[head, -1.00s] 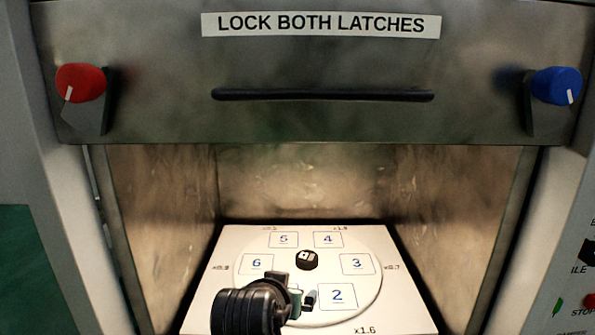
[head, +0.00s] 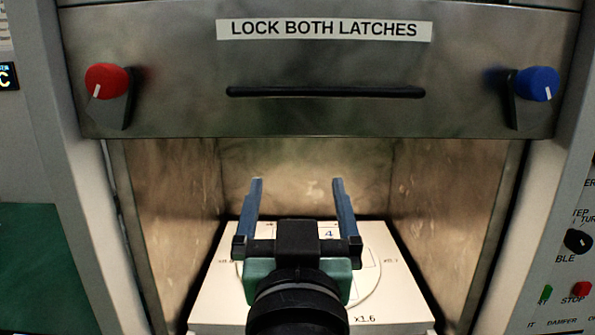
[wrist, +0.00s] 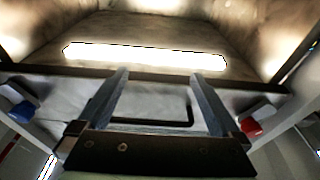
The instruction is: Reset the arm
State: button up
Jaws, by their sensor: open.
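My gripper (head: 297,188) is open and empty in the head view. Its two blue-grey fingers stand well apart and point up, in front of the microwave chamber opening. It also shows open in the wrist view (wrist: 158,76), with nothing between the fingers. My wrist hides much of the white turntable plate (head: 375,290) on the chamber floor; the number 4 pad (head: 328,233) shows between the fingers. The black piece at the plate's middle is hidden now.
The raised steel door (head: 330,62) hangs above the opening, with a dark handle (head: 325,91), a red latch knob (head: 106,81) at left and a blue latch knob (head: 537,84) at right. Chamber walls stand close on both sides. A control panel (head: 580,200) is at right.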

jog(key=s+r+t+p, duration=0.2)
jog(key=s+r+p, duration=0.1)
jog(key=r, duration=0.7)
jog(key=s+r+t+p, duration=0.2)
jog(key=s+r+p, duration=0.2)
jog(key=r, duration=0.6)
jog(key=s+r+t+p, duration=0.3)
jog(key=r+p, duration=0.3)
jog(key=r, duration=0.4)
jog(key=shift+s, duration=0.55)
jog(key=shift+f, duration=0.15)
